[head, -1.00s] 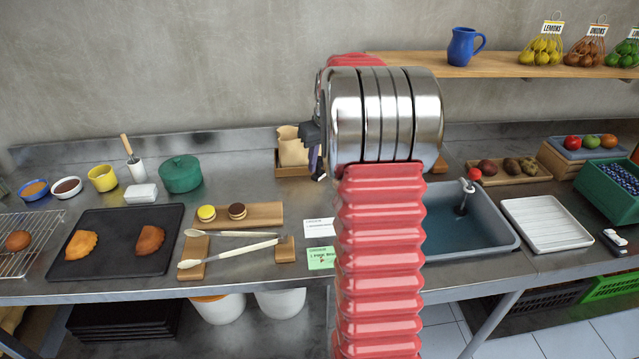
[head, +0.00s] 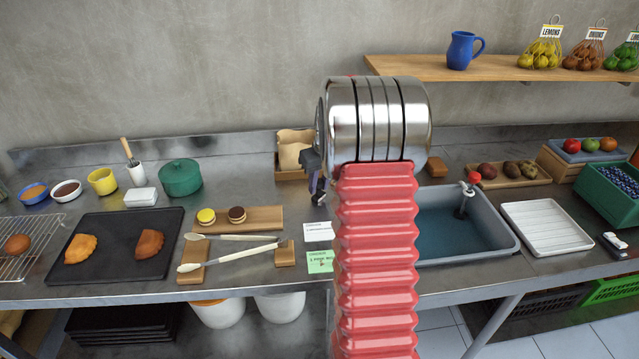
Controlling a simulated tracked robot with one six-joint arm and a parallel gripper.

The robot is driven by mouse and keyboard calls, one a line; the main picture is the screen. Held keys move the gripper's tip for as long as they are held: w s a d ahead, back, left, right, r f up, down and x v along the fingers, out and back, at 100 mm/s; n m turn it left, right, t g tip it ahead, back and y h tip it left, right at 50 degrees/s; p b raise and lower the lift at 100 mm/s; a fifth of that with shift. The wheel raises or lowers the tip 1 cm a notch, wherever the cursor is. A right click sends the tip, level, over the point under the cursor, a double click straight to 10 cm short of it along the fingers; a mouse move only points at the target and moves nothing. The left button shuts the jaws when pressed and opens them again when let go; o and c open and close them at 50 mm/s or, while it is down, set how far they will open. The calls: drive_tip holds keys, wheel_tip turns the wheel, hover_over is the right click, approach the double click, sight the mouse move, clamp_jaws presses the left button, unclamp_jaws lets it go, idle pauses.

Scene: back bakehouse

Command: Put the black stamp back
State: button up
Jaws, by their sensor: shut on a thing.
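My gripper (head: 319,190) shows at the left of my arm's thick metal joint, above the back part of the steel counter and in front of the paper bag. It points down and is shut. A small dark thing at its fingertips appears to be the black stamp (head: 318,200); it is tiny in this view, and the fingers and arm partly cover it. I cannot tell its exact shape or tilt. A white card (head: 318,231) and a green note (head: 320,261) lie on the counter below the gripper.
A paper bag (head: 294,150) stands in a wooden tray behind the gripper. Tongs (head: 230,255) rest on wooden blocks to the left, beside a board (head: 262,217) with two small round pastries. A sink (head: 440,254) lies to the right. My arm hides the counter's middle.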

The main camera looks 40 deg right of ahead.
drive_tip(key=o, duration=0.8)
drive_tip(key=shift+o, duration=0.2)
drive_tip(key=v, duration=1.2)
drive_tip(key=shift+r, duration=0.1)
drive_tip(key=shift+w, duration=0.1)
